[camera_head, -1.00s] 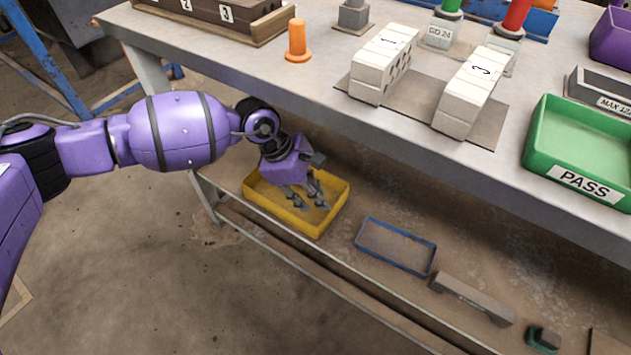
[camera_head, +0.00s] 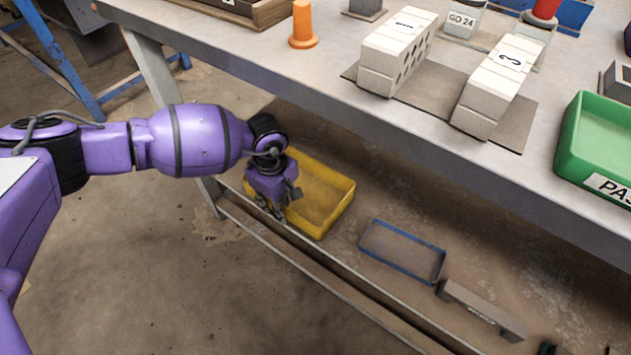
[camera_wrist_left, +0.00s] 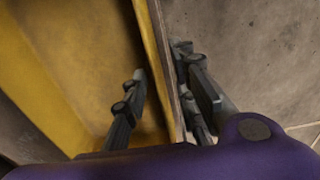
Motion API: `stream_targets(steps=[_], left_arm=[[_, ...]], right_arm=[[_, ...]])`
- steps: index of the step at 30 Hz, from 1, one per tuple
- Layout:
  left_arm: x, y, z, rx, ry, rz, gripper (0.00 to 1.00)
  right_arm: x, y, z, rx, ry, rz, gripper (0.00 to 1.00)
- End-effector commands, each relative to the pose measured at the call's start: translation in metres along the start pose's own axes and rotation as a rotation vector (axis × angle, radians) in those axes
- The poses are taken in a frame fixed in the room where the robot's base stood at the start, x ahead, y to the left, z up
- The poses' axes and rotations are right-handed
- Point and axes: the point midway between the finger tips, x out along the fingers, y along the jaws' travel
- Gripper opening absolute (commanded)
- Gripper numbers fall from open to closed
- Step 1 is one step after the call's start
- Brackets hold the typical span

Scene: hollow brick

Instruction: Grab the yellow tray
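The yellow tray (camera_head: 335,205) lies on the lower shelf under the workbench, and it looks empty. My left gripper (camera_head: 275,210) is at the tray's front-left side, over its near wall. In the left wrist view, the tray's wall (camera_wrist_left: 153,50) runs between the fingers of my left gripper (camera_wrist_left: 165,75). One finger is on the inner side of the tray and the others are outside it. The fingers look open, with a gap between the inner finger and the wall. My gripper and wrist hide part of the near wall in the head view. My right gripper is not in view.
The workbench top (camera_head: 330,100) overhangs the shelf, close behind my left arm. A blue tray (camera_head: 403,250) and a grey bar (camera_head: 482,310) lie right of the yellow tray. White bricks (camera_head: 398,50), an orange peg (camera_head: 303,25) and a green PASS tray (camera_head: 600,140) stand above.

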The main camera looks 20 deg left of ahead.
Motion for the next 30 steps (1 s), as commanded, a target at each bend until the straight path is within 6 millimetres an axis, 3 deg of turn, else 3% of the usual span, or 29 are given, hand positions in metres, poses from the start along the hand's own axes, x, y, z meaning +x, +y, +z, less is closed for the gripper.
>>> stream_targets(steps=[1,8,14,30], left_arm=[[0.0068,-0.0005,-0.0002,-0.001,0.0,-0.002,0.26],[0.0058,-0.0001,-0.0003,-0.001,0.0,0.001,0.24],[0.0058,-0.0002,-0.0002,-0.001,0.0,0.0,0.0],[0.002,0.0003,-0.0002,-0.001,-0.001,0.002,0.0]], right_arm=[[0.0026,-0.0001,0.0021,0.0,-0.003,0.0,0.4],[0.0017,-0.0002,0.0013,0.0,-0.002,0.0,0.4],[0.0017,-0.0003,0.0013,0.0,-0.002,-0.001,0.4],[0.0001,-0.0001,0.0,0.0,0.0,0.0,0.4]])
